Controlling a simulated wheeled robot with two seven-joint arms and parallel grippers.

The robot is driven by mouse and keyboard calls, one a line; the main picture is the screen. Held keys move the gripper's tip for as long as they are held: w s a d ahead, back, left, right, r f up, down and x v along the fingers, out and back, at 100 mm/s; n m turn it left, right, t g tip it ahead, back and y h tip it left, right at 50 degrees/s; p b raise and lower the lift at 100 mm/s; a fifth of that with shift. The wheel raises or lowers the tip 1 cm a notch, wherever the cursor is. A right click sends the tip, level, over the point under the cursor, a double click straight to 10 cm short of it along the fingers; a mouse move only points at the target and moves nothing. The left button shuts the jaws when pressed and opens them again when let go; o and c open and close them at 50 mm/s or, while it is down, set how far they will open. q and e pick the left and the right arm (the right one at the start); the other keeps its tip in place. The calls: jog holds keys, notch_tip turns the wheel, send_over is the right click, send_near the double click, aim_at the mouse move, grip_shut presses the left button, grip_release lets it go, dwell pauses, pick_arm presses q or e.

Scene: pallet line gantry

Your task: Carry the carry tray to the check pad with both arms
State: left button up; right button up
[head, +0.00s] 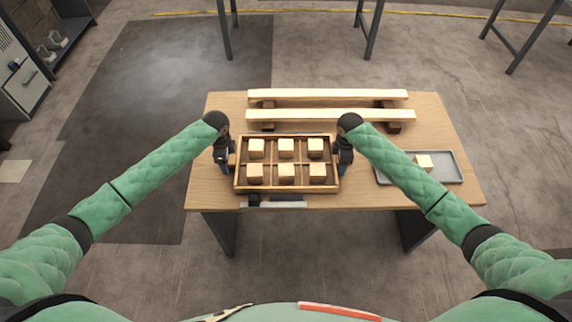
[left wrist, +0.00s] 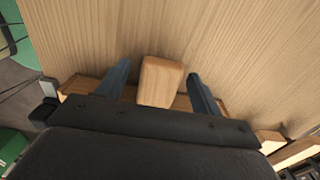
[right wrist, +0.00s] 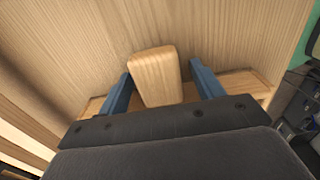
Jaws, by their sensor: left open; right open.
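The carry tray (head: 287,191) is a wooden tray with compartments, a pale block in each. It lies flat on the table near the front edge. My left gripper (head: 231,169) is at its left end; the left wrist view shows a wooden handle (left wrist: 162,82) between its open fingers, with gaps on both sides. My right gripper (head: 341,169) is at its right end; the right wrist view shows the other handle (right wrist: 157,78) between its open fingers. I cannot tell for sure which thing is the check pad.
Two long pale planks (head: 330,114) rest on dark blocks behind the carry tray. A grey shallow tray (head: 447,180) with one pale block (head: 424,162) is at the table's right. A dark and silver object (head: 275,204) lies at the front edge. The table's left strip is bare.

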pick_arm(q)
jog(key=c, duration=1.4)
pick_arm(e)
jog(key=c, duration=1.4)
pick_arm(q)
jog(key=shift+r, duration=0.1)
jog(key=shift+r, duration=0.15)
pick_arm(e)
jog(key=shift+r, duration=0.2)
